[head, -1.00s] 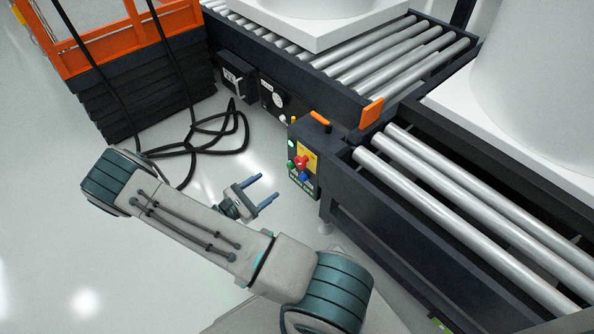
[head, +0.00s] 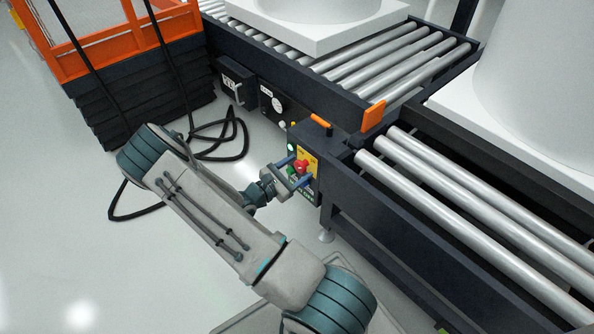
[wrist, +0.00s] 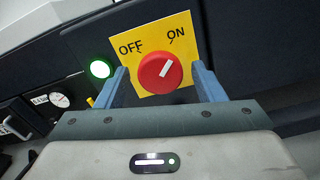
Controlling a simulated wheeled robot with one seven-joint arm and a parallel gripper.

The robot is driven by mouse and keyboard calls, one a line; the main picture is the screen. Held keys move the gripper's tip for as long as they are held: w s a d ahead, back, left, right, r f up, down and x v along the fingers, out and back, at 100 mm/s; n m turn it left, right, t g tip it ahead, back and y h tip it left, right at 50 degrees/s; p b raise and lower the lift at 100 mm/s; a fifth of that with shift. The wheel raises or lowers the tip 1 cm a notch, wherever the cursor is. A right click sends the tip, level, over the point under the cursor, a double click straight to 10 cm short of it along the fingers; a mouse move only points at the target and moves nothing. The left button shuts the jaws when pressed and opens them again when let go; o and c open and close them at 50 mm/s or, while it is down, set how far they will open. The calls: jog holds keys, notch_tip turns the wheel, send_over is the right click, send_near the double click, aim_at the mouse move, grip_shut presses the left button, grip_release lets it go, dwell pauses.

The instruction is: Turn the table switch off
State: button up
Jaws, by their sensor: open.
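The table switch is a red round knob (wrist: 160,73) on a yellow plate (wrist: 179,27) marked OFF on the left and ON on the right. Its white pointer line tilts up and right, toward ON. In the head view the red knob (head: 301,166) sits on the dark control box (head: 313,140) at the conveyor's corner. My gripper (wrist: 163,85) is open, with one blue finger on each side of the knob in the wrist view. In the head view my gripper (head: 299,172) is right in front of the box. I cannot tell whether the fingers touch the knob.
A green lamp (wrist: 100,68) glows left of the plate. An orange handle (head: 320,120) tops the box. The roller conveyor (head: 470,220) stands to the right. Black cables (head: 225,135) lie on the floor near the orange lift (head: 130,40). Open floor lies at left.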

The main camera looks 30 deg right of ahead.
jog(key=c, duration=1)
jog(key=shift+r+n+p, duration=0.1)
jog(key=shift+n+p, duration=0.2)
jog(key=shift+p, duration=0.2)
jog(key=n+p, duration=0.2)
jog(key=p, duration=0.1)
jog(key=shift+r+n, duration=0.15)
jog(key=shift+n, duration=0.25)
jog(key=n+p, duration=0.4)
jog(key=n, duration=0.1)
jog(key=shift+s, duration=0.1)
jog(key=n+p, duration=0.2)
jog(key=n, duration=0.3)
jog(key=shift+a+f+n+p, duration=0.15)
jog(key=shift+n+p, duration=0.5)
jog(key=shift+n, duration=1.65)
